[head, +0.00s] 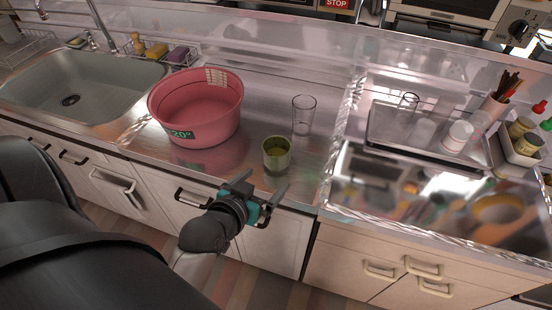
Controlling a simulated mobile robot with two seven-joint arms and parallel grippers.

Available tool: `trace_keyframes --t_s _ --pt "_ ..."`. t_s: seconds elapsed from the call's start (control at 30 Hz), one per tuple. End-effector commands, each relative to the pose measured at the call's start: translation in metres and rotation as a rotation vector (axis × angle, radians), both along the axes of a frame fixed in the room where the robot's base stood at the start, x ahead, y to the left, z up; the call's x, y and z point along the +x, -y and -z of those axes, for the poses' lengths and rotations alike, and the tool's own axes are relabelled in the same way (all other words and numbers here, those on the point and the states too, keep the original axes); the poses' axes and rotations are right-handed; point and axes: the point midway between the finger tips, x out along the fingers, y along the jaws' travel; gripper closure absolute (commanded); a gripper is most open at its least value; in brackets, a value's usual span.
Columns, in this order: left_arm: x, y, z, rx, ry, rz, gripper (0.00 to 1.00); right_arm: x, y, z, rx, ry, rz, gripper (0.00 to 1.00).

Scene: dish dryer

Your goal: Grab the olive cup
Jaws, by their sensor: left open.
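The olive cup (276,156) stands upright on the steel counter (240,164), near its front edge and to the right of the pink tub. It looks empty, with its open rim up. My left gripper (264,186) is open and empty, just in front of and below the cup in the head view. Its two fingers point toward the counter's edge, and I see a gap between them and the cup. My right gripper is not in view.
A tall clear glass (303,116) stands just behind the cup. The pink tub (196,108) is to the left, beside the sink (75,88). A tray (384,128) with cups and a utensil holder is at the right. Cabinet handles line the front.

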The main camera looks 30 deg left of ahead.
Motion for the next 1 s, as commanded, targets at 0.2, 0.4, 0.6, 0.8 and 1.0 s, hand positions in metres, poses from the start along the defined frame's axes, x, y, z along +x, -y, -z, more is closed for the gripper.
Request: trace_keyframes --t_s 0.2,0.4,0.6,0.8,1.0 --pt "0.009 -0.018 -0.015 0.022 0.082 -0.05 0.0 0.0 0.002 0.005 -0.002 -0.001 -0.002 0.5" --pt "0.035 -0.022 -0.003 0.022 0.082 -0.05 0.0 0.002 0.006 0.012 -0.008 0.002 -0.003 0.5" --pt "0.063 -0.026 0.009 0.022 0.081 -0.048 0.0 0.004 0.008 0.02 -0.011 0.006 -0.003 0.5" --pt "0.085 -0.03 0.018 0.023 0.08 -0.049 0.0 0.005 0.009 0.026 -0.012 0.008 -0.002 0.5" --pt "0.094 -0.032 0.022 0.023 0.079 -0.048 0.0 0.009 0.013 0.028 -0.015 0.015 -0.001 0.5"
